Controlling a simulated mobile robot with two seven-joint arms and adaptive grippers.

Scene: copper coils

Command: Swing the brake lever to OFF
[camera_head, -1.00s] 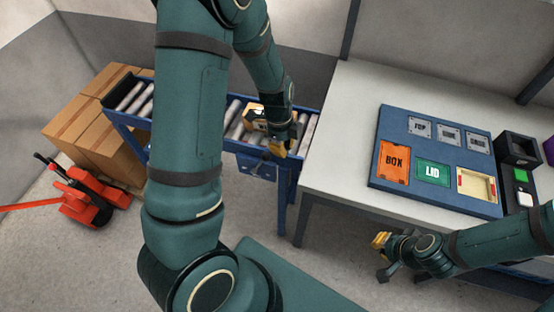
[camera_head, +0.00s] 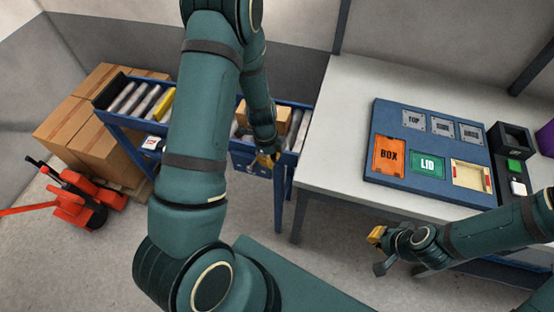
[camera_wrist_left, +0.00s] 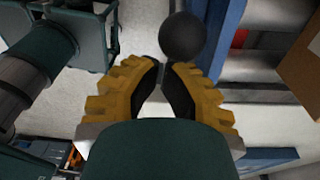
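The brake lever's round black knob (camera_wrist_left: 183,38) shows in the left wrist view, just beyond the fingertips and slightly right of them. My left gripper (camera_wrist_left: 163,68) has its yellow, black-padded fingertips together, with nothing visible between them; whether they touch the knob is unclear. In the head view, my left gripper (camera_head: 267,160) is at the front side of the blue roller conveyor (camera_head: 240,158), near its right end. The lever is not clear in the head view, with my arm in front. My right gripper (camera_head: 378,236) is below the table's front edge, its finger opening unclear.
A cardboard box (camera_head: 281,120) sits on the conveyor behind my left arm. A white-and-red plate (camera_head: 152,142) is on the conveyor's front. Stacked cartons (camera_head: 95,130) and a red pallet jack (camera_head: 75,203) stand left. The white table (camera_head: 340,130) holds a blue panel (camera_head: 440,188).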

